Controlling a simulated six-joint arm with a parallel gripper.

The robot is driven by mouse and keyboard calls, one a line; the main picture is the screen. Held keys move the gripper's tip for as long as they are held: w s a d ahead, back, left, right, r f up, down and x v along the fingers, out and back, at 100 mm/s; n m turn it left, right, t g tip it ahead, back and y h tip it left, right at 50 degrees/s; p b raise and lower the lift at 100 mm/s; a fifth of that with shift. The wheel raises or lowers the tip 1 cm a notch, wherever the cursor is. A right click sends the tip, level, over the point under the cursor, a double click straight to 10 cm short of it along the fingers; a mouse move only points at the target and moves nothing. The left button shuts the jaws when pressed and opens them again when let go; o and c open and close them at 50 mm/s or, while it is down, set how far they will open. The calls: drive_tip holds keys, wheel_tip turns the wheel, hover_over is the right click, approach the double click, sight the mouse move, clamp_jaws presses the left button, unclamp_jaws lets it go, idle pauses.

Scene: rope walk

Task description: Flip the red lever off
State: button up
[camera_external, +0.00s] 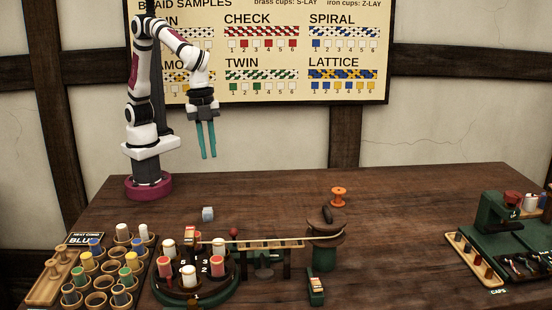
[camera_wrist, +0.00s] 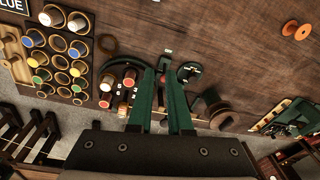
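A small red ball-shaped knob (camera_external: 233,231) shows at the back right of the round green braiding stand (camera_external: 222,294) in the external view. It looks like the end of the red lever, but its shaft and which way it is set are too small to tell. My gripper (camera_external: 208,157) hangs pointing down, high above the back left of the table, well apart from the knob. Its two teal fingers are apart with nothing between them. In the wrist view, the fingers (camera_wrist: 160,72) reach over the stand area and hide part of it. I cannot pick out the lever there.
Red and white bobbins stand on the braiding stand. A rack of coloured bobbins (camera_external: 95,280) is at left. A wooden rail (camera_external: 275,244) runs right to a green post (camera_external: 325,257).

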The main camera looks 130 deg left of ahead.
sight(234, 239)
drive_tip(key=shift+t+h, duration=0.5)
drive_tip(key=shift+h, duration=0.1)
drive_tip(key=w+d+f, duration=0.2)
drive_tip(key=w, duration=0.3)
drive_tip(key=w+d+f, duration=0.2)
drive_tip(key=w+f, duration=0.1)
drive_tip(key=w, duration=0.2)
drive_tip(key=w+d+f, duration=0.2)
drive_tip(key=w+f, duration=0.1)
drive_tip(key=w, duration=0.2)
drive_tip(key=shift+f, duration=0.15)
clamp_jaws()
drive_tip(key=x, duration=1)
drive_tip(key=shift+s+f, duration=0.1)
drive_tip(key=s+a, duration=0.2)
drive_tip(key=s, duration=0.1)
drive_tip(key=shift+r, duration=0.35)
drive_tip(key=shift+s+a, duration=0.15)
drive_tip(key=shift+a, duration=0.05)
